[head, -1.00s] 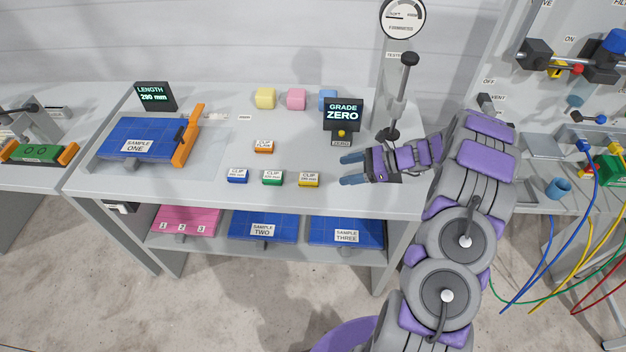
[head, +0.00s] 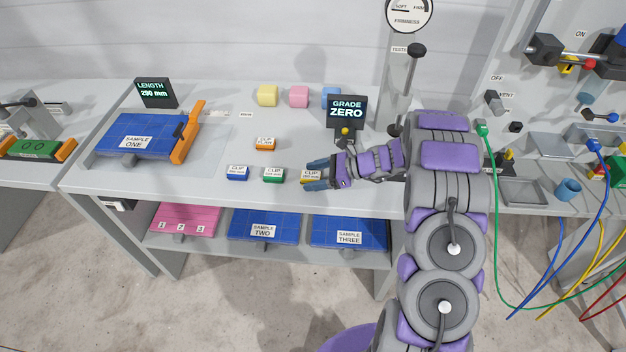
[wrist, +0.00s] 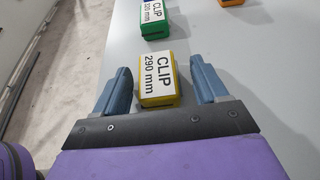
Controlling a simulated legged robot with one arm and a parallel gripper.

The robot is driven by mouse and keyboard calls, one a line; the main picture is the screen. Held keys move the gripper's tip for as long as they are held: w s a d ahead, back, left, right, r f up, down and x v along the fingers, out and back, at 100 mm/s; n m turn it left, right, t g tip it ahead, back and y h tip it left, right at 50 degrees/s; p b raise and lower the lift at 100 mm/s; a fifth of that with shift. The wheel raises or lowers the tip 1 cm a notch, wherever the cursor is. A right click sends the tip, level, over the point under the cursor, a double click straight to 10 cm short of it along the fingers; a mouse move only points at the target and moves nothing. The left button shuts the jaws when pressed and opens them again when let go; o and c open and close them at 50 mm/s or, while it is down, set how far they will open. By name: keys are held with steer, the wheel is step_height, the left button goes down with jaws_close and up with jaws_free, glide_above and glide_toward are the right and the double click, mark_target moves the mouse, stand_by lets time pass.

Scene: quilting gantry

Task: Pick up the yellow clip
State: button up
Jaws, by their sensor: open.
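The yellow clip (wrist: 158,95) lies on the grey tabletop, with a white label reading CLIP 290 mm. In the wrist view it sits between the two blue fingers of my gripper (wrist: 163,92), with a gap on each side. The fingers are open and empty. In the head view the clip (head: 308,177) is near the table's front edge, partly hidden by my gripper (head: 317,174), which reaches it from the right.
A green clip (head: 273,175) and a blue clip (head: 237,173) stand in a row to the left. An orange clip (head: 265,144) is behind them. The GRADE ZERO display (head: 346,113) stands behind my gripper.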

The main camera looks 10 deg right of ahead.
steer(key=shift+a, duration=0.55)
steer(key=shift+c, duration=0.2)
steer(key=shift+d, duration=0.6)
steer(key=c, duration=0.7)
steer(key=shift+a, duration=0.25)
steer(key=c, duration=0.3)
steer(key=shift+a, duration=0.2)
